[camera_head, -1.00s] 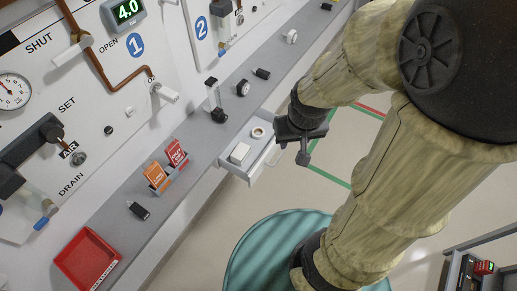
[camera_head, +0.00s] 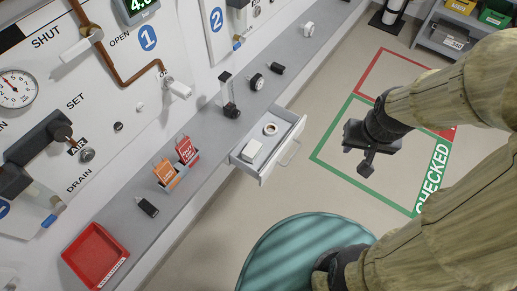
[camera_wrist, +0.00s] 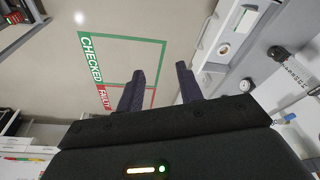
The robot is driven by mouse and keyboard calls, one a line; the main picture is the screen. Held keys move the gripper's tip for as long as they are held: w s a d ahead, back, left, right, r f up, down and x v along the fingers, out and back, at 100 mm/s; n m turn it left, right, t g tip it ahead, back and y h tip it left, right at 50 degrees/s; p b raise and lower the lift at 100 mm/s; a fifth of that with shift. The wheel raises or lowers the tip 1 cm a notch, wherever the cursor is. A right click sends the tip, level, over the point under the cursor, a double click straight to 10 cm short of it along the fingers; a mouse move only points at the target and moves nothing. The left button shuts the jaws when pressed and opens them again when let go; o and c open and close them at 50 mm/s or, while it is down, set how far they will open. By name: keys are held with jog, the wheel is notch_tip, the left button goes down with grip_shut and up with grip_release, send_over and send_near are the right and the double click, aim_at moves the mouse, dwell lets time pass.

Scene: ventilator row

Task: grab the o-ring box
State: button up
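A small white box (camera_head: 251,151), which I take to be the o-ring box, lies in an open drawer (camera_head: 262,176) under the grey bench. A pale ring (camera_head: 270,129) lies beside it in the same drawer. In the wrist view the white box (camera_wrist: 247,20) and the ring (camera_wrist: 223,50) show at the upper right, beyond the fingers. My gripper (camera_head: 366,160) hangs over the floor, to the right of the drawer and apart from it. In the wrist view its two dark fingers (camera_wrist: 160,88) are spread, with nothing between them.
The drawer's handle (camera_head: 291,154) faces the open floor. The grey bench (camera_head: 200,172) carries a red tray (camera_head: 93,255), an orange and red card holder (camera_head: 176,170) and small black parts. Green and red outlines mark the floor. A shelf with bins (camera_head: 462,35) stands at the upper right.

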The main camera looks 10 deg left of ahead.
jog(key=o, duration=0.6)
jog(key=shift+w+f, duration=0.15)
jog(key=shift+f, duration=0.05)
jog(key=o, duration=0.7)
jog(key=w+f+n, duration=0.1)
jog(key=w+f+n+b, duration=0.1)
jog(key=f, duration=0.1)
jog(key=w+a+f+n+b, duration=0.1)
jog(key=f, duration=0.1)
jog(key=shift+w+a+f+t, duration=0.1)
jog(key=shift+w+t, duration=0.15)
jog(key=shift+t, duration=0.05)
jog(key=shift+c, duration=0.2)
jog(key=w+a+f+n+y+b, duration=0.2)
jog(key=a+f+n+y+b, duration=0.1)
jog(key=a+f, duration=0.4)
jog(key=w+a+f+n+y+b, duration=0.3)
jog(key=a+f+n+y, duration=0.2)
jog(key=a+f+n, duration=0.3)
jog(key=a, duration=0.3)
jog(key=shift+y, duration=0.3)
jog(key=shift+a+f, duration=0.1)
